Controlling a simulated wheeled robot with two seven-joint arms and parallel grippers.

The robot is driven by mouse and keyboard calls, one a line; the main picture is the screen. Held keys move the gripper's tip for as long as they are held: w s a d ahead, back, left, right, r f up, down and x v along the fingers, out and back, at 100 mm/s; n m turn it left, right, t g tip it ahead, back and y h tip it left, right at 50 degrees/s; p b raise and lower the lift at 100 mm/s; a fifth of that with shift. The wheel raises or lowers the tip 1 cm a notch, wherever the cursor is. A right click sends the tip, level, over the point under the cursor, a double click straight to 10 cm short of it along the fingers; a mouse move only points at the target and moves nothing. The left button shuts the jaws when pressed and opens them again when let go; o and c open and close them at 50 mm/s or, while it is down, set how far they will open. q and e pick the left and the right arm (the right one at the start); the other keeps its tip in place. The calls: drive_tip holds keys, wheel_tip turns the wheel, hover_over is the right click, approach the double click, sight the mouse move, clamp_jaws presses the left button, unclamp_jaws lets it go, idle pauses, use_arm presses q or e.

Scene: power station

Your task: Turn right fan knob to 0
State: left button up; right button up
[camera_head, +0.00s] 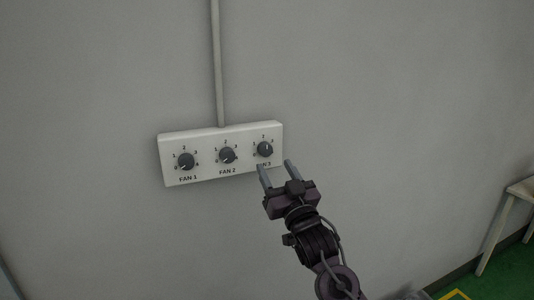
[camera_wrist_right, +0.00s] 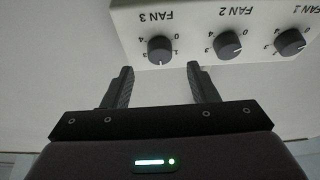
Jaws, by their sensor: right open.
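A white panel (camera_head: 222,180) with three dark knobs is fixed to the wall. The right knob (camera_head: 265,149), labelled FAN 3, also shows in the right wrist view (camera_wrist_right: 160,49), where the picture is upside down. My left gripper does not show.
The FAN 2 knob (camera_head: 227,155) and FAN 1 knob (camera_head: 186,161) sit to the left on the same panel. A grey pipe (camera_head: 217,65) runs up from the panel. The wall around is bare. A table (camera_head: 508,205) stands at the far right.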

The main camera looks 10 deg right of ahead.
sight(267, 154)
drive_tip(key=p+x, duration=0.1)
drive_tip(key=x, duration=0.4)
drive_tip(key=shift+w+f, duration=0.1)
drive_tip(key=c, duration=1)
